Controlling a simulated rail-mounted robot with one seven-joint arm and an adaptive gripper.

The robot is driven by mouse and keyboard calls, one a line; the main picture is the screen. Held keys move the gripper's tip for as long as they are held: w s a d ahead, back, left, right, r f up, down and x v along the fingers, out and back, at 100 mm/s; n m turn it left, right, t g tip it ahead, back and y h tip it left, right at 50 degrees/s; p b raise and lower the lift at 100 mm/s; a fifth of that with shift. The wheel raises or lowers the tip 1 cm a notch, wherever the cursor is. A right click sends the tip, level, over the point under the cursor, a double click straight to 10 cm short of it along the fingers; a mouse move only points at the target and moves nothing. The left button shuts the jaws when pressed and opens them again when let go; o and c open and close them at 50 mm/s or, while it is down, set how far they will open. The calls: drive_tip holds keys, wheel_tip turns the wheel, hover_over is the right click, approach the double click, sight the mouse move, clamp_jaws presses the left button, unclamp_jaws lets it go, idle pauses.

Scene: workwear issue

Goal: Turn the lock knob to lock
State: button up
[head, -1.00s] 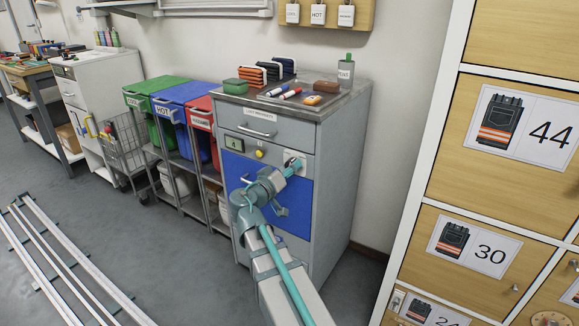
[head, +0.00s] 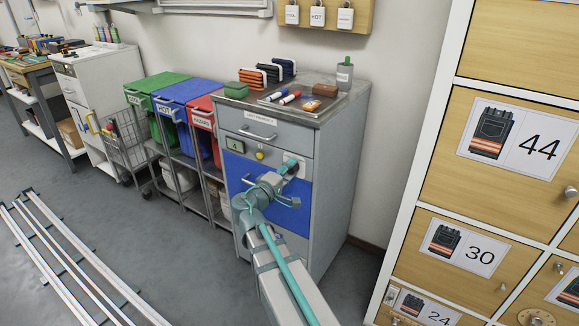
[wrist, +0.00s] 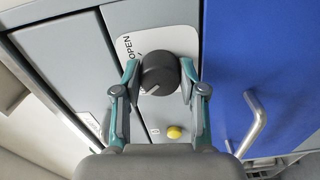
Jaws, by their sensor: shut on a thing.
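The lock knob (wrist: 159,72) is black and round, with a pale pointer mark on its face. It sits on a white plate (wrist: 170,37) that reads OPEN at one side; any other wording is hidden. My gripper (wrist: 159,78) has one teal finger on each side of the knob and is shut on it. In the head view, my gripper (head: 291,168) reaches the upper right of the grey cabinet's front (head: 332,170), and hides most of the knob. The pointer in the wrist view aims to the lower left, away from OPEN.
A blue door (wrist: 250,60) with a metal handle (wrist: 252,124) is beside the knob. A yellow button (wrist: 174,132) is close to my fingers. Lockers (head: 500,150) stand at right, bins (head: 184,92) at left. Floor rails (head: 65,255) lie at front left.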

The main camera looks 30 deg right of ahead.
drive_tip(key=shift+n+p, duration=0.3)
drive_tip(key=shift+n, duration=0.3)
drive_tip(key=o, duration=1.1)
drive_tip(key=shift+o, duration=0.2)
drive_tip(key=v, duration=1.2)
